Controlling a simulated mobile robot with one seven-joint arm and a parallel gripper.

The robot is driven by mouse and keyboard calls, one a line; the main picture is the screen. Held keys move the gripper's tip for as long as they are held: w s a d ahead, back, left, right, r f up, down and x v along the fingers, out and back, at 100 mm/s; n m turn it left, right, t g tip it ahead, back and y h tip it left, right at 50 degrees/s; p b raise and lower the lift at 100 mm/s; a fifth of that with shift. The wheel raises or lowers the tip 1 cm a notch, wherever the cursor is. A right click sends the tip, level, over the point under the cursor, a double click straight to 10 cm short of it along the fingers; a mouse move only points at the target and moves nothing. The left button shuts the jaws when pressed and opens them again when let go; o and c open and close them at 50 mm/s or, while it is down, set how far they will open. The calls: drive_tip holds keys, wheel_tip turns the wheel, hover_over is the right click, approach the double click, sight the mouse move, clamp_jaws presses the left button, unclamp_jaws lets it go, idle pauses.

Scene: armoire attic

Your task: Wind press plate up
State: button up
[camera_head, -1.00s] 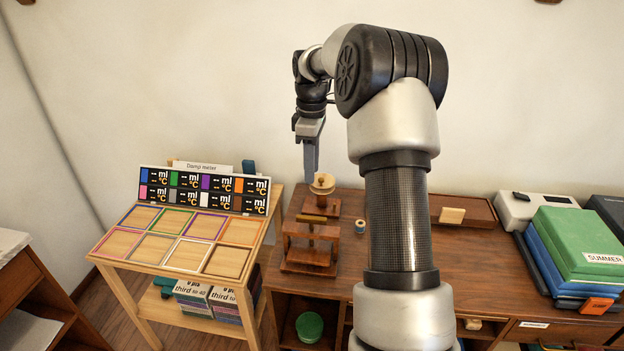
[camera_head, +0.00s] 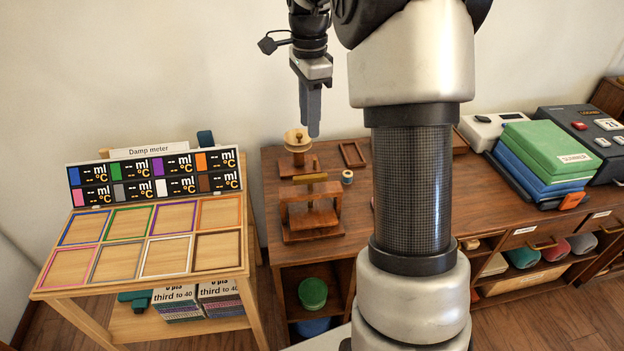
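The small wooden press (camera_head: 312,218) stands on the left part of the brown desk, with an upright frame on a flat base. A brass-coloured bar (camera_head: 310,178) lies across its top. The plate inside the frame is too small to make out clearly. My gripper (camera_head: 313,128) hangs fingers down, above and behind the press in the picture, near a round wooden knob-topped piece (camera_head: 297,140). It is apart from the press. Its fingers show from the side, so I cannot tell whether they are open or shut.
A small spool (camera_head: 347,176) and a wooden frame (camera_head: 352,154) sit right of the press. A damp meter stand (camera_head: 152,255) with coloured frames is at left. Green and blue boxes (camera_head: 545,150) are on the desk's right. My arm hides the desk's middle.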

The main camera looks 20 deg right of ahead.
sight(310, 176)
drive_tip(key=shift+m, duration=0.9)
wheel_tip(310, 176, down, 18)
drive_tip(key=b, duration=0.3)
drive_tip(key=shift+s+r, duration=0.1)
drive_tip(key=shift+r, duration=0.15)
clamp_jaws()
